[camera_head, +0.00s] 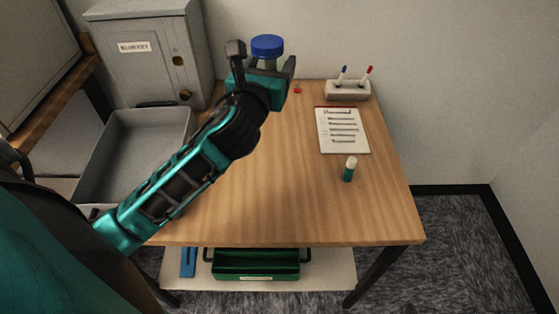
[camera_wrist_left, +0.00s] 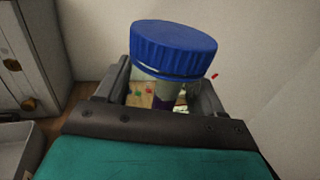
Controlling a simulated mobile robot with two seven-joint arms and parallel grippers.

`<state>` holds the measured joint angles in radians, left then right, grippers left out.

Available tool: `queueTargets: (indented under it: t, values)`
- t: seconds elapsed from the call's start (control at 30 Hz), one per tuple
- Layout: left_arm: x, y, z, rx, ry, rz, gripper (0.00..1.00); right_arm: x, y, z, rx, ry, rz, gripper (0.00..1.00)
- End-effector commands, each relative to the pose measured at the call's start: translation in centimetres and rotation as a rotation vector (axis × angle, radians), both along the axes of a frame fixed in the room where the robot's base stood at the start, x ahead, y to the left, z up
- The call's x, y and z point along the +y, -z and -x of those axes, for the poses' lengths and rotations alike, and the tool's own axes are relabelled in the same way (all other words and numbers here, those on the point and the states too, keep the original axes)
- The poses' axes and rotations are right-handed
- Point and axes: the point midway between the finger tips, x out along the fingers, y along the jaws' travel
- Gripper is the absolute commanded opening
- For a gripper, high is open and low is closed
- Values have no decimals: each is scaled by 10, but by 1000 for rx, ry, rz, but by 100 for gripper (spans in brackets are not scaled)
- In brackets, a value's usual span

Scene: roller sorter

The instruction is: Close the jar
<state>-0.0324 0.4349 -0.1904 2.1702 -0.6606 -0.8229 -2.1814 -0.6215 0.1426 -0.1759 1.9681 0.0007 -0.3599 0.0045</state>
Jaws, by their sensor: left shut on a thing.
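A clear jar (camera_head: 268,63) with a blue lid (camera_head: 267,45) is at the far side of the table. My left gripper (camera_head: 264,66) is shut on the jar, one finger on each side of its body. In the left wrist view the ribbed blue lid (camera_wrist_left: 174,48) sits over the jar's mouth, above the fingers (camera_wrist_left: 163,95). A thin pale line shows under the lid's edge. I cannot tell whether the lid is fully tight. Small coloured things show through the jar wall (camera_wrist_left: 142,92). My right gripper is not in view.
The wooden table (camera_head: 290,190) is clear in the middle. A paper sheet (camera_head: 342,130), a pen holder (camera_head: 348,90) and a green bottle with white cap (camera_head: 349,169) are at right. A grey tray (camera_head: 135,150) and cabinet (camera_head: 150,50) stand left. A green crate (camera_head: 255,265) is below.

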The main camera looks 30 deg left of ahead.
Motion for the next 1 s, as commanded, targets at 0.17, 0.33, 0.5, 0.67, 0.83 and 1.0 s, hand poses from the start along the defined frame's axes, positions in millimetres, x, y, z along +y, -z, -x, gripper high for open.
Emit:
queueTargets:
  t: [0.17,0.33,0.5,0.67,0.83,1.0]
  values:
    - [0,-1,0,-2,2,-1,0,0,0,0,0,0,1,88]
    - [-1,13,0,0,2,2,0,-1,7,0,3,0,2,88]
    - [-1,59,0,4,1,3,0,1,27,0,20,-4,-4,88]
    - [-1,102,0,3,2,3,0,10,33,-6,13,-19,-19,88]
    - [-1,141,0,1,3,2,0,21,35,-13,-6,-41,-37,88]
    - [-1,156,0,-2,3,0,0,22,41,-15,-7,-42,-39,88]
